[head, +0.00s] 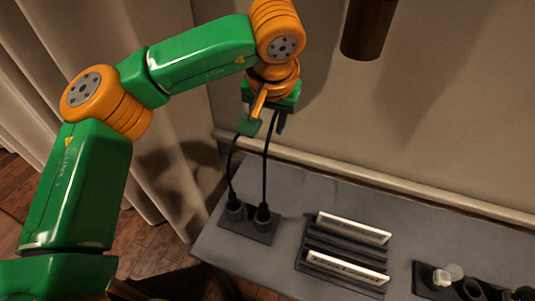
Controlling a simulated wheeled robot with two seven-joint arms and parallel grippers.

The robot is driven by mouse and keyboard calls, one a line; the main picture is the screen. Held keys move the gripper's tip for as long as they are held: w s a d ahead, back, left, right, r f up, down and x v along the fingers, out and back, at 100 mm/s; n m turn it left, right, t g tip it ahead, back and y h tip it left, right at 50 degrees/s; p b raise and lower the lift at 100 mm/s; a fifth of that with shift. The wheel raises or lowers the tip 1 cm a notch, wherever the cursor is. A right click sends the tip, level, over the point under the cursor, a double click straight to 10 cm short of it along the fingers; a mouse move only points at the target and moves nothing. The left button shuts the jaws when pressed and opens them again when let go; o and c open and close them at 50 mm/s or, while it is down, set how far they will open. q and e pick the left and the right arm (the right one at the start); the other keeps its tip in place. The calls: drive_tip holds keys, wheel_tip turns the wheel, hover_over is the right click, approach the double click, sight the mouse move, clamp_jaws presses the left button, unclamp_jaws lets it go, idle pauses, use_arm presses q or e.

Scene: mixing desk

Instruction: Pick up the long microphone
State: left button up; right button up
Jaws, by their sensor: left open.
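Two thin black microphones stand upright in dark sockets on a small black base (248,226) at the desk's left end. The right one, which looks the longer microphone (264,170), rises to my left gripper. The other microphone (231,165) curves up to just below the gripper's left finger. My left gripper (265,124) is open and points down over the microphones. The top of the long microphone appears between or just behind the fingers; I cannot tell whether they touch it. The upper ends of both microphones are partly hidden by the gripper. My right gripper is out of view.
A black rack (310,243) with two white-edged flat pieces stands right of the base on the grey desk (415,225). A dark holder (424,282) with small round items is at lower right. A brown cylinder (367,28) hangs at the top. A curtain (175,140) is at left.

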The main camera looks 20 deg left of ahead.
use_arm(q)
drive_tip(key=p, duration=0.1)
drive_tip(key=f+p, duration=0.2)
drive_tip(key=shift+s+d+f, duration=0.25)
drive_tip(key=shift+s+d, duration=0.05)
drive_tip(key=x, duration=0.3)
drive_tip(key=shift+w+a, duration=0.15)
drive_tip(key=shift+w, duration=0.15)
drive_tip(key=shift+w+a+f, duration=0.1)
drive_tip(key=shift+w+f, duration=0.05)
drive_tip(key=shift+w, duration=0.05)
drive_tip(key=c, duration=0.3)
drive_tip(key=shift+s, duration=0.1)
drive_tip(key=c, duration=0.3)
drive_tip(key=shift+s, duration=0.2)
clamp_jaws()
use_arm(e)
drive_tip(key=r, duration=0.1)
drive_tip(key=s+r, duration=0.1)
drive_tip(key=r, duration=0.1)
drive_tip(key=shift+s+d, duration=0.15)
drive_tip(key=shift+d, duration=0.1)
